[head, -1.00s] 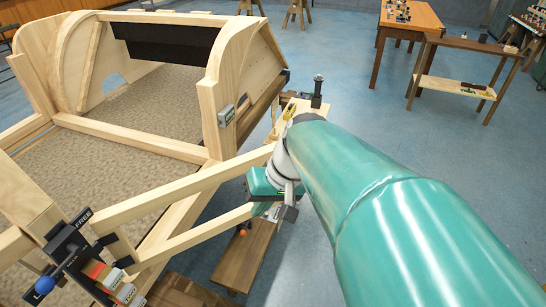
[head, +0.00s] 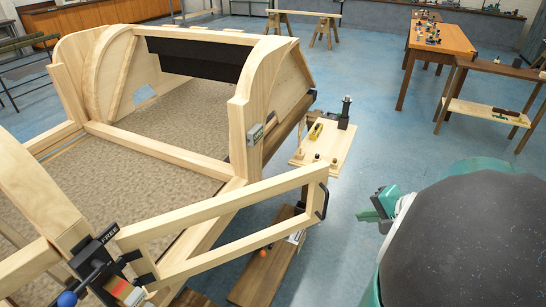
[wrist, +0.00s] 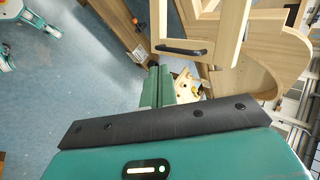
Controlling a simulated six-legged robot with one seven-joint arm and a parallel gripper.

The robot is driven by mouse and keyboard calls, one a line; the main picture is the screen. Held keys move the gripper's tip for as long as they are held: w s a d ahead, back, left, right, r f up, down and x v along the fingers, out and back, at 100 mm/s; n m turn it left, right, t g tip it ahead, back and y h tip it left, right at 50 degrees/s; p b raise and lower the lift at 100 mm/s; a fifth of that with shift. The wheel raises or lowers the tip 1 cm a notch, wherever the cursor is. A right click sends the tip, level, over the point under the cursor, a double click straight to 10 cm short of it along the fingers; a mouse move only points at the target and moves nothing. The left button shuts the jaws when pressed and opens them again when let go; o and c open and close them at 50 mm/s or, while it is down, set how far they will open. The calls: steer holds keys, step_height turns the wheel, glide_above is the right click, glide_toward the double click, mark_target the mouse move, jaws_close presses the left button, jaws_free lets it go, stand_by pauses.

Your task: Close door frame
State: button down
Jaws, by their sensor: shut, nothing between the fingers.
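The door frame (head: 225,205) is a pale wooden rectangle hinged at the left by a black fitting marked FREE. It stands swung out from the wooden bodyframe (head: 242,120), with a gap between its free end and the body's post. A black handle (head: 322,203) is on its free end; the handle also shows in the wrist view (wrist: 182,47). My gripper (head: 370,212) is to the right of the free end, apart from it. In the wrist view my gripper (wrist: 154,75) is shut and empty, with its fingers below and left of the handle.
A small wooden board (head: 325,145) with a yellow item and a black tool stands behind the door's free end. A low wooden bench (head: 268,270) lies under the door frame. Open blue floor (head: 375,140) is to the right. A workbench (head: 440,40) stands farther back.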

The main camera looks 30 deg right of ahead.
steer(key=w+f+m, duration=0.1)
steer(key=w+f, duration=0.6)
steer(key=w, duration=0.3)
steer(key=shift+f+t+h, duration=0.15)
steer(key=shift+t+h, duration=0.15)
